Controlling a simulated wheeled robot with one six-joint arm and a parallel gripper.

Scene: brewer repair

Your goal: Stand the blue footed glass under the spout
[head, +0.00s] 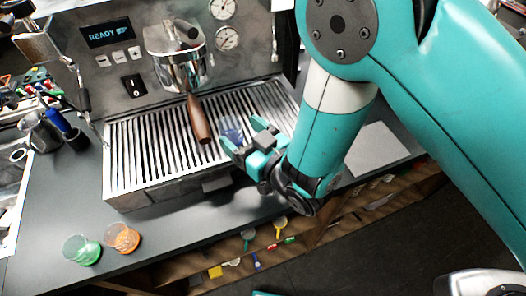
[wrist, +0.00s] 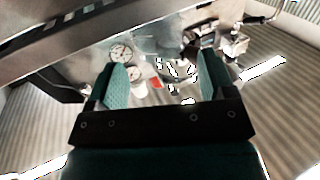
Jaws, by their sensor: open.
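The blue glass (head: 231,129) stands on the slatted drip tray (head: 130,160) of the espresso machine in the head view, just right of the wooden portafilter handle. The chrome brew group (head: 182,68) is up and to the left of the glass. My gripper (head: 246,138) is open low over the tray, with its fingers at the near side of the glass, partly hiding its lower part and foot. I cannot tell whether they touch it. In the wrist view my open gripper (wrist: 163,82) shows a wide gap; I cannot make out the glass clearly there.
A green glass (head: 82,250) and an orange glass (head: 122,238) stand at the counter's front left. A metal pitcher (head: 41,133) stands left of the machine. The brown portafilter handle (head: 199,120) juts out over the tray close to my gripper. A grey mat (head: 376,150) lies at right.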

